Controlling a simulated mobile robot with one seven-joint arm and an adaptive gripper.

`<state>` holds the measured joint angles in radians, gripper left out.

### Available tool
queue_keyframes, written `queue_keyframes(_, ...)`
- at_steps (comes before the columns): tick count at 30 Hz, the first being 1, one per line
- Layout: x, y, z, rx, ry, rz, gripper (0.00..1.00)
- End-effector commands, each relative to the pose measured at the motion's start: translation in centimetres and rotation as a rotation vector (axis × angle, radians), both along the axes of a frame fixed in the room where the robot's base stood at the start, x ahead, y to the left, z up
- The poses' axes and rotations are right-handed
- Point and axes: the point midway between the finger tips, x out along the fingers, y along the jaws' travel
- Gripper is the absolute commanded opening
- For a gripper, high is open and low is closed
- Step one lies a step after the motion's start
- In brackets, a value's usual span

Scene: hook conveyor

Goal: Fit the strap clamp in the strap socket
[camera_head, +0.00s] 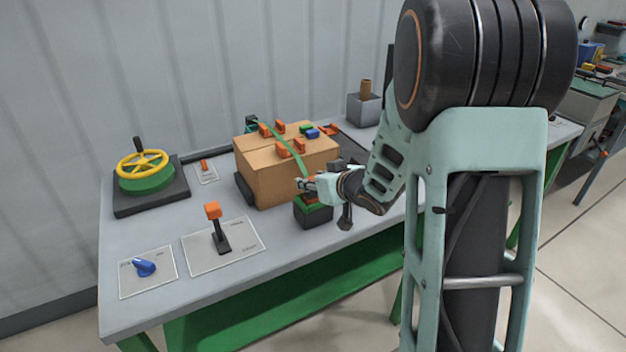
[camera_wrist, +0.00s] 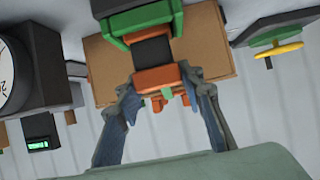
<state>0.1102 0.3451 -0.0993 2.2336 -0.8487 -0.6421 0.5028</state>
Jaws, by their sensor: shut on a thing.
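My gripper (camera_head: 304,185) is at the front of the cardboard box (camera_head: 262,178), just above a dark block with a green top (camera_head: 314,214), which looks like the strap socket. In the wrist view the two fingers of my gripper (camera_wrist: 165,92) are shut on an orange and black piece (camera_wrist: 156,78), which looks like the strap clamp. The green and black socket (camera_wrist: 140,20) is right beside the clamp in that view. I cannot tell whether they touch or how deep the clamp sits. A green strap (camera_head: 286,157) runs over the box towards my gripper.
Orange clips (camera_head: 284,149) and small green and blue pieces stand on the box. On the table (camera_head: 150,220) are a yellow handwheel (camera_head: 142,164), an orange-topped lever (camera_head: 214,212) and a blue knob (camera_head: 145,267). A grey block with a brown peg (camera_head: 365,104) stands behind.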

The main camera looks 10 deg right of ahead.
Motion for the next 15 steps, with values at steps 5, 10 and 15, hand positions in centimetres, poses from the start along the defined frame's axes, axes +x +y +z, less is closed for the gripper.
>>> queue_keyframes(5, 0.02, 0.01, -0.11, 0.000, -0.001, 0.000, 0.08)
queue_keyframes(10, 0.02, 0.00, -0.11, 0.000, -0.001, 0.000, 0.46)
queue_keyframes(15, 0.02, -0.01, -0.12, 0.000, -0.001, 0.000, 0.56)
